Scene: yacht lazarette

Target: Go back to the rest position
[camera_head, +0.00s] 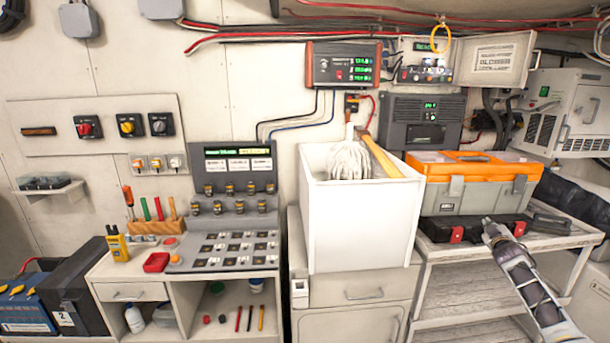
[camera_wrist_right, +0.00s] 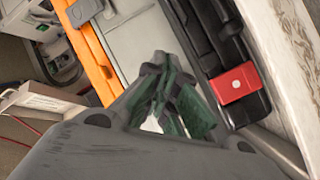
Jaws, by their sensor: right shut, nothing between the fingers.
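My right gripper (camera_head: 489,222) shows at the end of my arm coming in from the lower right. Its tip appears in front of the orange and grey toolbox and the black case, over the cart. In the right wrist view the dark green fingers (camera_wrist_right: 172,98) are shut with nothing between them. My left gripper is not in view in the head view.
An orange-lidded toolbox (camera_head: 470,198) and a black case (camera_head: 460,229) with red latches stand on the cart (camera_head: 470,253). A white bin (camera_head: 360,226) holding a mop (camera_head: 348,161) stands left of them. A switch panel (camera_head: 234,210) is further left.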

